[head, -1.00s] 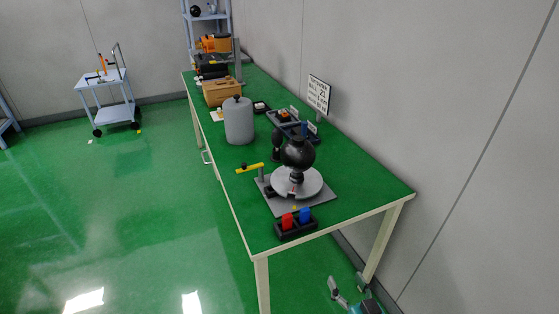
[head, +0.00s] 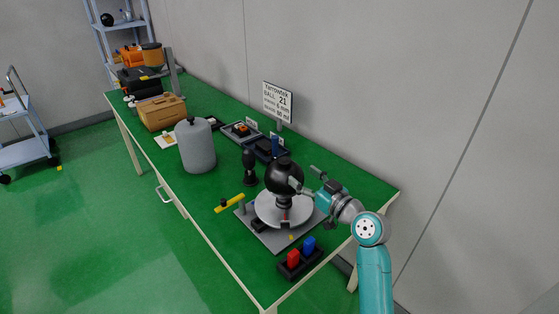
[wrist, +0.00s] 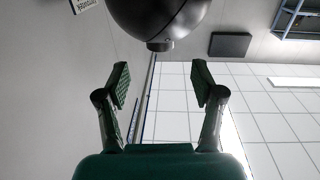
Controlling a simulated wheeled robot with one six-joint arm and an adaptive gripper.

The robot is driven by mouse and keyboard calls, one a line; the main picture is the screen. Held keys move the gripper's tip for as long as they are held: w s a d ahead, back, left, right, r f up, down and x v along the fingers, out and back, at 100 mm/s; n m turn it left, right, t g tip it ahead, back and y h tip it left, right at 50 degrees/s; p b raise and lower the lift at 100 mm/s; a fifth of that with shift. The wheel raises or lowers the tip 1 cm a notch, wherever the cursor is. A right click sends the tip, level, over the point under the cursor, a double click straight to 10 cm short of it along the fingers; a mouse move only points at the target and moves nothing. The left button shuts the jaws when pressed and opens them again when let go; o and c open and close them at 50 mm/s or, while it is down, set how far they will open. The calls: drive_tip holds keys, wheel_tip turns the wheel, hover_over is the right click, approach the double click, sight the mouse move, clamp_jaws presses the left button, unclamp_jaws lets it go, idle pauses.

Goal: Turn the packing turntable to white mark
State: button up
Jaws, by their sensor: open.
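A black ball (head: 283,176) sits on a dark stand at the disc's middle. A small red mark (head: 286,214) shows near the disc's front; I cannot make out a white mark. My gripper (head: 305,177) is open, just right of the ball, above the disc. In the wrist view my gripper's fingers (wrist: 161,84) are spread with nothing between them, and the black ball (wrist: 158,14) is beyond them at the top.
A yellow bar (head: 229,203) is at left. A grey canister (head: 196,146) and a dark upright piece (head: 249,165) stand behind. A sign (head: 278,102) stands by the wall.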

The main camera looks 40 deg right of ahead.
sight(289, 165)
drive_tip(key=w, duration=0.9)
drive_tip(key=shift+w+d, duration=0.1)
drive_tip(key=shift+d, duration=0.05)
clamp_jaws()
